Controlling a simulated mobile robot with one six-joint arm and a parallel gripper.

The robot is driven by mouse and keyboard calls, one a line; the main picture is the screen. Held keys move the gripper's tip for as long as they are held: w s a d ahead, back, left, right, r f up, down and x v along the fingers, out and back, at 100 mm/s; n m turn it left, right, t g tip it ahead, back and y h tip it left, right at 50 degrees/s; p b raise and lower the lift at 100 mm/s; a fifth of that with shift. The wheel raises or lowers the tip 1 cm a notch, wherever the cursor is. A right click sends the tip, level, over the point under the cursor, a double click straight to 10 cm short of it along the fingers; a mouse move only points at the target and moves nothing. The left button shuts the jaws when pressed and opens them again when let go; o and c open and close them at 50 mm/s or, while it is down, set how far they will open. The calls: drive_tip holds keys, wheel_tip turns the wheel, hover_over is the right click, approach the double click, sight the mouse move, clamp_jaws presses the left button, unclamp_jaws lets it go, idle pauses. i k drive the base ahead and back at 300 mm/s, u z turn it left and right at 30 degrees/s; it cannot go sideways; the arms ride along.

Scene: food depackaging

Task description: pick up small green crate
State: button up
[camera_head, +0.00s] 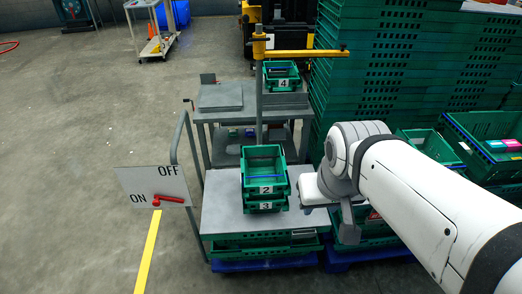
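Two small green crates stand stacked on a grey tabletop (222,212) in the head view. The upper one (264,175) bears the number 2 and looks empty. The lower one (265,206) bears the number 3. Another small green crate (282,84), numbered 4, sits farther back. My white arm reaches in from the right. My gripper (322,197) is just right of the stack, low over the table's right side. A small gap seems to separate it from the crates. Its fingers are partly hidden by the wrist, and their opening is unclear.
Tall stacks of large green crates (385,65) stand at the back right. An open green crate with packages (490,145) is at the right. A grey cart (222,97) and a yellow-topped post (259,100) stand behind. An ON/OFF sign (150,181) with a red lever is left; floor there is clear.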

sight(271, 187)
drive_tip(key=u, duration=0.05)
drive_tip(key=i, duration=1)
drive_tip(key=z, duration=0.05)
